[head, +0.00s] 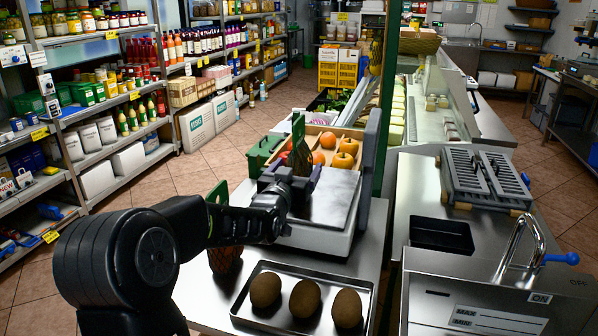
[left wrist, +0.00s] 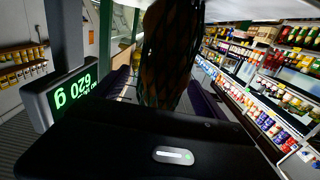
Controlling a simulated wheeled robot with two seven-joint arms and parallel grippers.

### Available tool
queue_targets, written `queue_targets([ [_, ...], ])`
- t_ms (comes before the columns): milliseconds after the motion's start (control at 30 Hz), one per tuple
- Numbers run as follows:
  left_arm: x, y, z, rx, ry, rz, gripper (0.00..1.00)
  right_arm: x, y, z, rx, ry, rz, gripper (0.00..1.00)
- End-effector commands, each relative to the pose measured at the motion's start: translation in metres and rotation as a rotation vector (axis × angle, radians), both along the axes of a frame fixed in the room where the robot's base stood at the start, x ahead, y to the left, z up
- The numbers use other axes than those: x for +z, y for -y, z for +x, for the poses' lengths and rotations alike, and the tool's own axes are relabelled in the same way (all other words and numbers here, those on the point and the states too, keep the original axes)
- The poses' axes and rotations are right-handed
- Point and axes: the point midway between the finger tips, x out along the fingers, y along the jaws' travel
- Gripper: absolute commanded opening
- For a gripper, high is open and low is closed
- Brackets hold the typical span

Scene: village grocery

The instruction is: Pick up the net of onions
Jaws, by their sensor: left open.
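A net bag with a green top and dark orange-brown contents (head: 300,158), apparently the net of onions, stands at the weighing scale's plate (head: 333,197). My left gripper (head: 289,181) is open at this bag, its purple fingers on either side. In the left wrist view the net (left wrist: 168,55) rises between the two fingers (left wrist: 163,92); whether they touch it is unclear. A second, similar net (head: 225,260) with a green top stands on the counter, partly hidden behind my left arm. My right gripper is out of view.
A metal tray (head: 255,322) with three brown round items lies in front of the scale. A wooden crate of orange produce (head: 327,141) is behind it. The scale's lit display (left wrist: 72,92) stands beside my gripper. A green post (head: 384,110) rises at the right.

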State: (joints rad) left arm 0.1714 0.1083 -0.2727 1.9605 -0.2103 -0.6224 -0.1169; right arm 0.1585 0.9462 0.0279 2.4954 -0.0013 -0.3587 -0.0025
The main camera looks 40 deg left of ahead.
Motion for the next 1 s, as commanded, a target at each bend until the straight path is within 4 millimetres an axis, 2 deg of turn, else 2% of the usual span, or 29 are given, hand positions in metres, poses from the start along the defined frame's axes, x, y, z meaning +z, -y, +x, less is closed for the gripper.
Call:
queue_targets([
  [167,0.0,-0.006,0.017,0.0,-0.001,0.001,0.84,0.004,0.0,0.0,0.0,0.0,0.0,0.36],
  [767,0.0,-0.007,0.018,0.0,0.0,0.0,0.84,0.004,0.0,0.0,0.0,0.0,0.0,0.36],
  [1000,0.0,-0.007,0.018,0.0,0.0,0.0,0.64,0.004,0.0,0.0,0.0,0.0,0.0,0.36],
])
